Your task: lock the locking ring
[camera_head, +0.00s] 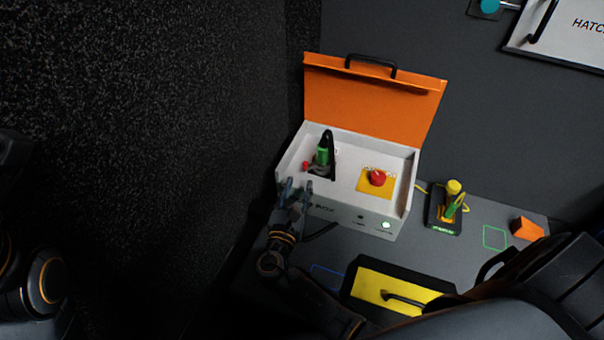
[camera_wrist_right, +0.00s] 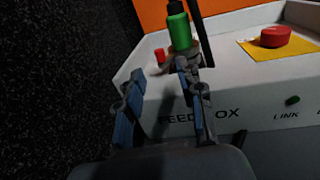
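The green connector (camera_head: 322,156) stands upright in the left part of the open white box, with a black cable looping from its top. A grey locking ring (camera_head: 319,169) sits around its base, with a red knob (camera_head: 306,165) on its left side. In the right wrist view, the green connector (camera_wrist_right: 179,32) and red knob (camera_wrist_right: 159,55) show beyond the fingers; the ring is partly hidden. My right gripper (camera_head: 298,186) is open and empty at the box's front left edge; its fingers also show in the wrist view (camera_wrist_right: 160,75). Only part of my left arm shows.
The box's orange lid (camera_head: 372,95) stands open behind. A red button (camera_head: 377,177) on a yellow plate is at the box's right. A black holder (camera_head: 443,220) with yellow and green parts, an orange block (camera_head: 526,228) and a yellow panel (camera_head: 385,291) lie on the worktop.

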